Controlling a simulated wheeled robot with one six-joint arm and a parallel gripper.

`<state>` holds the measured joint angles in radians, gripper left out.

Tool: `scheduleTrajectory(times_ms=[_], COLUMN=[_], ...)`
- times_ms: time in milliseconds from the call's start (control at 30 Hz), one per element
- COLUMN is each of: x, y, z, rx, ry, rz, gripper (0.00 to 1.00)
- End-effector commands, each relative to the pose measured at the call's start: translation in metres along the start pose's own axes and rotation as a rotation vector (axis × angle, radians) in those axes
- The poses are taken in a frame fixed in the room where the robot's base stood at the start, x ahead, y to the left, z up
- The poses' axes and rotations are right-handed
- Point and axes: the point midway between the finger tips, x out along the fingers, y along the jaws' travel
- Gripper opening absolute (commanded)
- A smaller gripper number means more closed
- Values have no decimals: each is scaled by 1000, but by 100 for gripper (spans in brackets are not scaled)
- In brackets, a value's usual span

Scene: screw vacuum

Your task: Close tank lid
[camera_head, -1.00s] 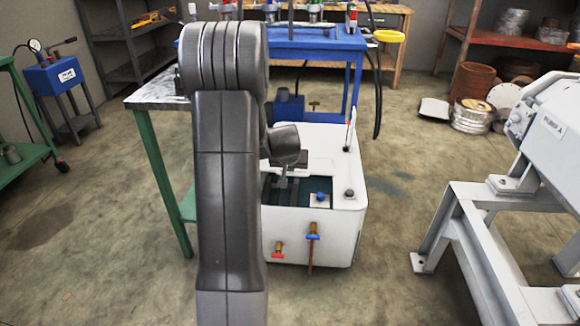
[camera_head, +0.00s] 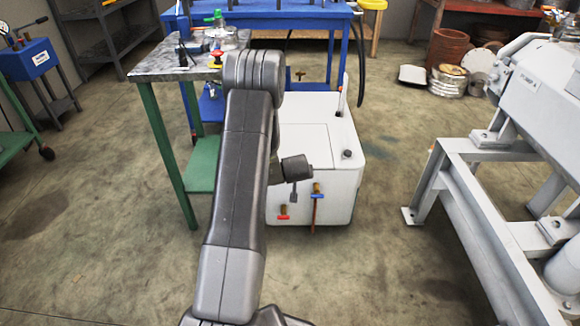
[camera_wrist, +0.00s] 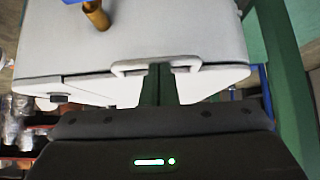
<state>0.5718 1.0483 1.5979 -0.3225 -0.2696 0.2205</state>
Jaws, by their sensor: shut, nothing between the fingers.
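The white tank (camera_head: 318,190) stands on the floor in the middle of the head view. Its lid (camera_head: 302,142) shows as a flat white panel lying over the tank's top, with no dark opening visible; its left part is hidden behind my arm. My gripper (camera_head: 293,196) is shut and empty, at the upper front of the tank. In the wrist view the closed fingers of my gripper (camera_wrist: 159,76) overlap the middle of a white handle (camera_wrist: 130,67) at the tank's edge. I cannot tell whether they touch it.
Brass taps with a red handle (camera_head: 283,213) and a blue handle (camera_head: 316,196) stick out of the tank's front. A green-legged table (camera_head: 160,135) stands close on the left. A grey machine frame (camera_head: 470,185) stands on the right, with free floor between it and the tank.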

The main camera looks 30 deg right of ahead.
Motion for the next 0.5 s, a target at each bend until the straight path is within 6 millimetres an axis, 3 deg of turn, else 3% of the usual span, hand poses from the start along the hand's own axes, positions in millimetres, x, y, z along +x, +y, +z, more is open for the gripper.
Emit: scheduleTrajectory(times_ms=[200, 500], x=[14, 19], y=[0, -1], z=[16, 24], rx=[-2, -2], ry=[-4, -13], rz=[0, 0], gripper=[0, 0])
